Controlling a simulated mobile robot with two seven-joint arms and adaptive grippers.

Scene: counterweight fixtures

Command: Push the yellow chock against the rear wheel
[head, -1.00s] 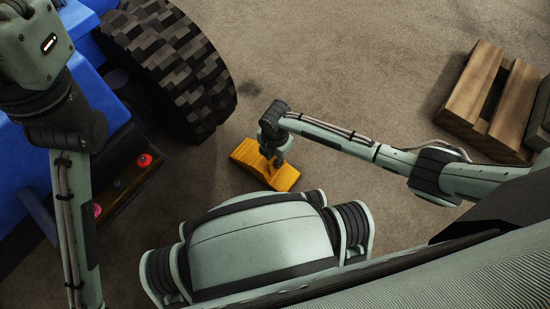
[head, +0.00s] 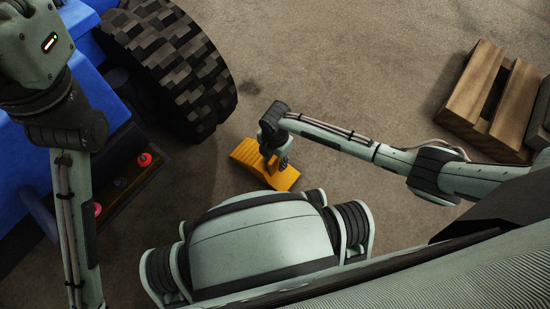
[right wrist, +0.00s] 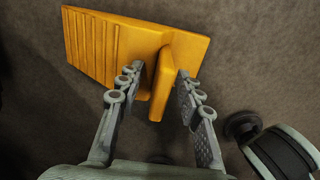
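The yellow chock (head: 286,180) lies on the floor, apart from the large black wheel (head: 175,70) of the blue vehicle, with a strip of bare floor between them. In the right wrist view the chock (right wrist: 112,48) shows a ribbed face on the left and an upright yellow plate-like handle (right wrist: 161,85). My right gripper (head: 276,163) is down at the chock. In the wrist view its fingers (right wrist: 160,72) stand on either side of the handle, with some space visible between them; firm contact is not clear. My left gripper is outside the picture; only my left arm shows.
The blue vehicle body (head: 105,65) fills the upper left, with red lamps (head: 144,160) on a low dark bar. A wooden pallet (head: 470,90) lies at the right. The floor (head: 340,60) between wheel and pallet is clear.

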